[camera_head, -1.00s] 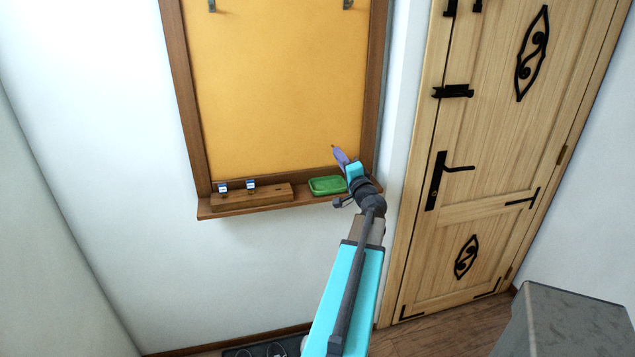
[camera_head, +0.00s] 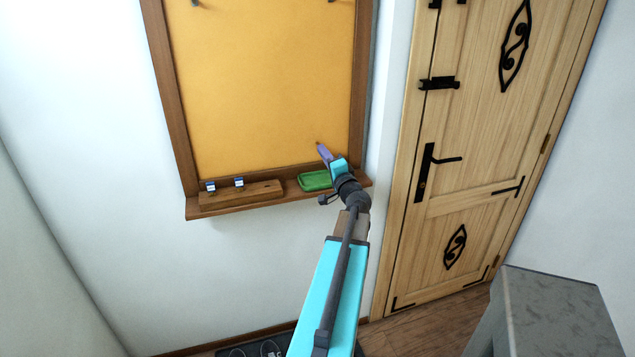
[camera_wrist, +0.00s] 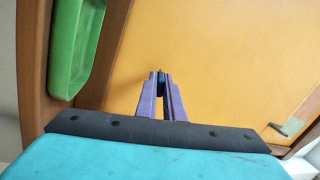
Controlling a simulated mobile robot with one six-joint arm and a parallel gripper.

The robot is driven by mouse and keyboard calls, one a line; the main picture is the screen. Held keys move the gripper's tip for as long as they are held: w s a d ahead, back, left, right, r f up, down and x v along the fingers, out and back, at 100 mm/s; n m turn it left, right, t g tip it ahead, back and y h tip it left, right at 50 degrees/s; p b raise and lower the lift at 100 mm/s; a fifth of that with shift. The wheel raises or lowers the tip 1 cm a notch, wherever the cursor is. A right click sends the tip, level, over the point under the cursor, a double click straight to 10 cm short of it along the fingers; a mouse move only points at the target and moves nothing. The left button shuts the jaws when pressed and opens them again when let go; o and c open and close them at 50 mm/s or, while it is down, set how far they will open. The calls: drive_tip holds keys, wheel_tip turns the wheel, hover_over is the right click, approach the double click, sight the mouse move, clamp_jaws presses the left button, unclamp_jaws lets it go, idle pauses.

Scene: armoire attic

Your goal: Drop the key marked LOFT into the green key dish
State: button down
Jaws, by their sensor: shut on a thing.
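The green key dish (camera_head: 315,181) sits on the right part of the wooden ledge under the yellow board. It also shows at the upper left of the wrist view (camera_wrist: 72,45). My gripper (camera_head: 322,150) has purple fingers and is up in front of the board, above and slightly right of the dish. In the wrist view the fingers (camera_wrist: 161,84) are shut on a small dark blue thing (camera_wrist: 160,80), probably the key. Any marking on it is too small to read.
A wooden block (camera_head: 240,195) with two blue-and-white tagged items stands on the ledge (camera_head: 230,208), left of the dish. Hooks sit high on the yellow board (camera_head: 260,90). A wooden door (camera_head: 470,150) is at the right, with a grey block-like piece (camera_head: 550,310) at lower right.

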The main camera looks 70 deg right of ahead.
drive_tip(key=shift+f+b, duration=0.5)
drive_tip(key=shift+f, duration=1.7)
drive_tip(key=c, duration=1.8)
unclamp_jaws()
drive_tip(key=p+v, duration=0.2)
drive_tip(key=v, duration=1.1)
drive_tip(key=shift+s+a, duration=0.25)
